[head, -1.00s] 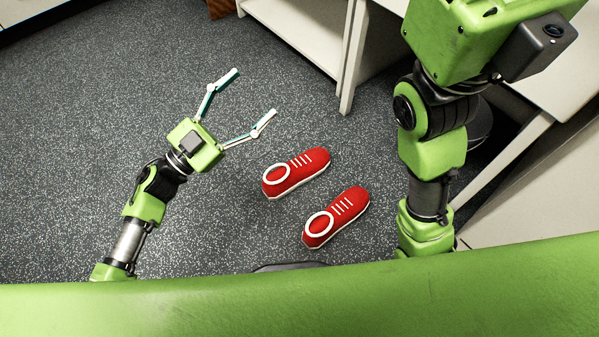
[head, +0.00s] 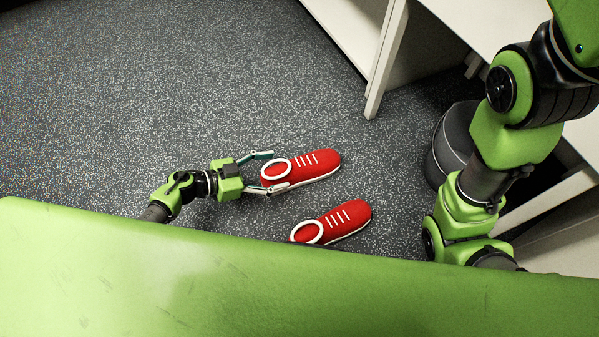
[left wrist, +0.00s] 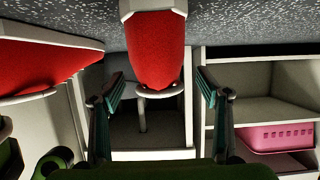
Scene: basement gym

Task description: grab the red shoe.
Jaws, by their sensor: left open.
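Two red shoes with white soles and laces rest on the floor. The farther shoe (head: 318,164) has its heel end toward my left gripper (head: 274,171). That gripper is open, its two fingers at either side of the heel end; I cannot tell if they touch it. In the left wrist view this shoe (left wrist: 157,50) shows between the open fingers (left wrist: 160,88). The nearer shoe (head: 347,218) lies apart, partly hidden by my green body, and shows at the left in the wrist view (left wrist: 40,68). My right gripper is out of view.
A white shelf unit (head: 375,75) stands beyond the shoes. A dark round object (head: 453,145) is on the floor to the right, beside my right arm. A pink basket (left wrist: 275,138) sits in a shelf in the wrist view. Floor at the left is clear.

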